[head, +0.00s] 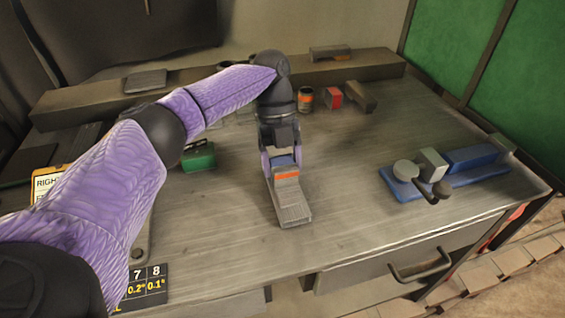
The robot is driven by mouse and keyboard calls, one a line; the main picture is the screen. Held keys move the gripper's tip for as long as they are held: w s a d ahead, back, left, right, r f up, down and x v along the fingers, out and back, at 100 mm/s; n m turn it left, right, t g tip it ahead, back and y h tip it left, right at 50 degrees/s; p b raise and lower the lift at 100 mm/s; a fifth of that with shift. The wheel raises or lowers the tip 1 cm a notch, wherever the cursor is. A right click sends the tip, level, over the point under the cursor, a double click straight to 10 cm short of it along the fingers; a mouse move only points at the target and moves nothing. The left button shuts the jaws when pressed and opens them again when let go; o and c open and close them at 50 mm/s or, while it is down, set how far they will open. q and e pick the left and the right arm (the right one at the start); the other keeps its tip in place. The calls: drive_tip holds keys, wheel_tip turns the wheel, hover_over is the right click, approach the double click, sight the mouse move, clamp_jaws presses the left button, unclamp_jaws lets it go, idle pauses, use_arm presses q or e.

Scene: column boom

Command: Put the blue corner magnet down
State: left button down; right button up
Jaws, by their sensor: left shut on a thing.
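Just below and in front is a grey ridged block (292,206) with an orange band. I cannot tell whether the magnet touches this block or the bench. My right gripper is not in view.
A green case (199,156) sits left of the gripper, partly behind my arm. An orange-banded can (305,98) and a red box (331,96) stand behind. A blue vise (473,158) is at the right. Bare bench lies between the grey block and the vise.

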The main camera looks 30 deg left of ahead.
use_arm(q)
drive_tip(key=shift+c, duration=1.4)
unclamp_jaws()
drive_tip(key=shift+f, duration=0.1)
drive_tip(key=shift+o, duration=1.3)
drive_tip(key=p+v, duration=0.1)
drive_tip(key=v, duration=0.6)
drive_tip(key=shift+a+r, duration=0.1)
drive_tip(key=shift+r, duration=0.25)
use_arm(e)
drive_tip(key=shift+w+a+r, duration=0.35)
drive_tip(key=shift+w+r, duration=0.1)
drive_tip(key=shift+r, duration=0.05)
